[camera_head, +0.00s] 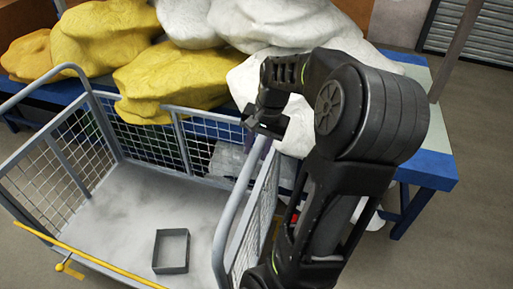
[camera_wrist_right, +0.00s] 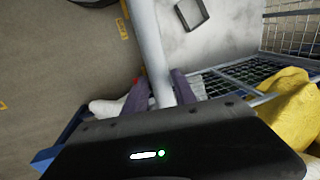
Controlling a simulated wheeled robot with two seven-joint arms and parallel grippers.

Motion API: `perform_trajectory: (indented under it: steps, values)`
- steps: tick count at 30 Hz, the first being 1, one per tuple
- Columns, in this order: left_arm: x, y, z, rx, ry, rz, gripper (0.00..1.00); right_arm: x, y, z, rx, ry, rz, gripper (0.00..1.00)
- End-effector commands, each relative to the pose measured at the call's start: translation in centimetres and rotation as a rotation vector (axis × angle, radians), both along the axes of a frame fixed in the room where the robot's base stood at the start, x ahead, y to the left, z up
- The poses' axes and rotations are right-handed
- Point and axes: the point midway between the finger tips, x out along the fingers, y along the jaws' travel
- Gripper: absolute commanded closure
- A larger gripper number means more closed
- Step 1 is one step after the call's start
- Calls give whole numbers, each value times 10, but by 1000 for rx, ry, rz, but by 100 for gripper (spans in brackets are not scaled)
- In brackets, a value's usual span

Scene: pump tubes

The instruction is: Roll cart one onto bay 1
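A grey cart with mesh sides (camera_head: 185,122) fills the left and middle of the head view; no label on it is readable. Its right top rail (camera_head: 240,195) is a thick grey tube, also seen in the wrist view (camera_wrist_right: 150,45). My right gripper (camera_head: 265,122) is at the far end of this rail. In the wrist view its two fingers (camera_wrist_right: 163,85) lie one on each side of the rail, which fills most of the gap; firm contact cannot be made out. My left gripper is out of view.
A small dark square frame (camera_head: 157,250) lies on the cart's floor. A blue-edged table (camera_head: 437,170) with yellow (camera_head: 110,40) and white (camera_head: 285,22) sacks stands behind the cart. A yellow bar (camera_head: 95,260) crosses the near left. Floor at right is clear.

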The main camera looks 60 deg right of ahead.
Motion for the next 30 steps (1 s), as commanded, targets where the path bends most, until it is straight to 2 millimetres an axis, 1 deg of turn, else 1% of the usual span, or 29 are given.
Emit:
perform_trajectory:
  steps: [1,5,13,16,20,27,30]
  values:
    - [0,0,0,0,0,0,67,0,0,0,0,0,0,62]
    - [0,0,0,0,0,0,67,0,0,0,0,0,0,52]
    - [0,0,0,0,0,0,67,0,0,1,-1,-1,0,51]
    - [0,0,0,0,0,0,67,0,-1,6,-2,-2,0,51]
    - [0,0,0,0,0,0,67,-3,-2,21,-3,-3,0,51]
    - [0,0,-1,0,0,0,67,-10,-4,59,-2,-4,-1,51]
    - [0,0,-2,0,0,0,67,-13,-5,71,-1,-2,0,51]
